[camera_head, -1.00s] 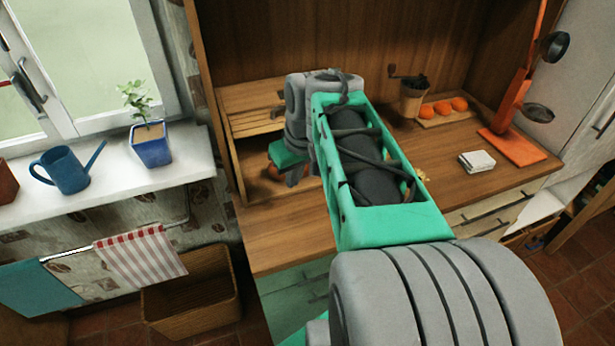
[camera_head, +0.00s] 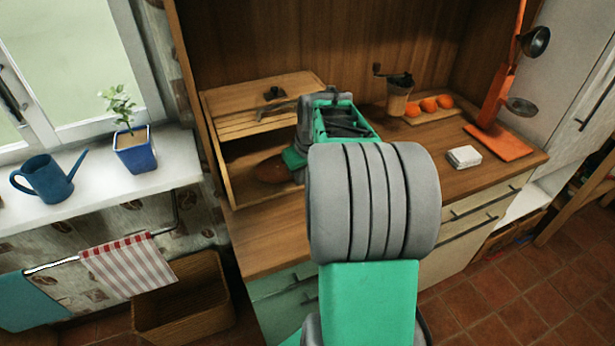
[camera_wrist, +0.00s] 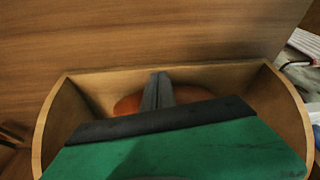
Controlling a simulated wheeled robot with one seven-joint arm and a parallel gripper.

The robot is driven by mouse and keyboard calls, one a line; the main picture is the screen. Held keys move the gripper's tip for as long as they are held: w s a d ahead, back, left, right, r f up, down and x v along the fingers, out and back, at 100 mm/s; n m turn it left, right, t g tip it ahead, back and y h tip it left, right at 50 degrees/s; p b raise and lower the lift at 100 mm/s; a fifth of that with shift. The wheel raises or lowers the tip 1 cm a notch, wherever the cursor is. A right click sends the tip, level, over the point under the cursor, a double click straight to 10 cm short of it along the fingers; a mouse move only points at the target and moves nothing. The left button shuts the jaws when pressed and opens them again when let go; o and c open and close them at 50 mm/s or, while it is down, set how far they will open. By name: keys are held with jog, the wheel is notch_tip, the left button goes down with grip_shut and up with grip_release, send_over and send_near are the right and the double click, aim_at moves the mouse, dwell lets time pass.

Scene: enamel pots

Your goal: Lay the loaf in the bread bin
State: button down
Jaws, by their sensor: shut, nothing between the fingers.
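The bread bin (camera_head: 226,172) is a wooden box standing open at the left of the wooden counter. The brown loaf (camera_head: 272,170) lies inside it, partly covered by my gripper (camera_head: 292,160) in the head view. In the wrist view the bin's curved side wall (camera_wrist: 53,118) and back surround the loaf (camera_wrist: 128,105). My gripper (camera_wrist: 160,80) is shut and empty, with its fingers over the middle of the loaf. I cannot tell whether they touch it. The green gripper body hides the near part of the bin and loaf.
A pepper-mill-like grinder (camera_head: 398,95), oranges on a board (camera_head: 428,104), a white block (camera_head: 464,156) and an orange stand (camera_head: 497,142) are on the right of the counter. The counter front (camera_head: 265,240) is clear. A window sill with a watering can (camera_head: 48,182) is at left.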

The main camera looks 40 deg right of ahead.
aim_at(271, 170)
jog(key=shift+w, duration=0.35)
jog(key=w, duration=0.4)
jog(key=shift+d, duration=0.2)
jog(key=shift+s, duration=0.1)
